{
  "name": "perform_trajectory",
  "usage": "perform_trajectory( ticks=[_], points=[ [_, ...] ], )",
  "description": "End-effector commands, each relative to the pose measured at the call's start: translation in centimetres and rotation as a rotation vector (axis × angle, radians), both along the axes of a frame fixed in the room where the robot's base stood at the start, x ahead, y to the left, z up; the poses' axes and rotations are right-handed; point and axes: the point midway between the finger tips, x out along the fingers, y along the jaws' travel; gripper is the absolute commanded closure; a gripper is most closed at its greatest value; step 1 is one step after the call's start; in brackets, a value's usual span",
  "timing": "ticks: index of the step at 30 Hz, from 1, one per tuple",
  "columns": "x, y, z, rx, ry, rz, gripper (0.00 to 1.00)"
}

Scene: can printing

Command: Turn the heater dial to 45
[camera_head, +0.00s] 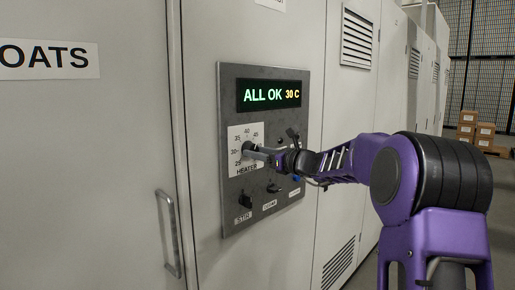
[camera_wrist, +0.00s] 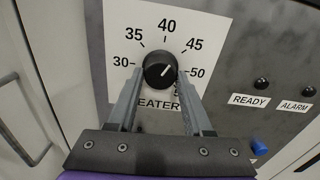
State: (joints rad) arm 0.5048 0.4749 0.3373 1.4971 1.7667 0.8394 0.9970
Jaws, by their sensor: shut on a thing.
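The heater dial is a round black knob (camera_wrist: 159,70) on a white scale plate (camera_wrist: 140,18) marked from 30 to 50 in the wrist view. Its white pointer line tilts up and to the right, roughly toward the 40–45 side; the exact mark is hard to tell. My gripper (camera_head: 256,150) reaches the dial from the right in the head view. Its two grey fingers stand on either side of the knob, shut on it. They hide part of the HEATER label and the lower scale. The display (camera_head: 268,96) reads ALL OK and 30 C.
The grey control panel (camera_head: 232,85) also carries a STIR switch (camera_head: 245,200), other small knobs and a blue button (camera_wrist: 259,147). READY and ALARM lamps sit right of the dial. A cabinet door handle (camera_head: 169,232) is at lower left. Boxes (camera_head: 467,125) stand far right.

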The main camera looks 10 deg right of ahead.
Motion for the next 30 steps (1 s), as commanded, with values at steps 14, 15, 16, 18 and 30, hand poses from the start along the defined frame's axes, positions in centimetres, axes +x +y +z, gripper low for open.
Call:
perform_trajectory(
  ticks=[14,15,16,18,30],
  points=[
    [-0.05,0.05,-0.07,0.224,0.164,0.0,1.0],
    [-0.05,0.05,-0.08,0.233,0.171,0.0,1.0],
    [-0.05,0.06,-0.07,0.239,0.175,0.0,1.0],
    [-0.06,0.06,-0.08,0.25,0.183,0.0,1.0],
    [-0.06,0.08,-0.08,0.262,0.192,0.0,1.0]
  ],
)
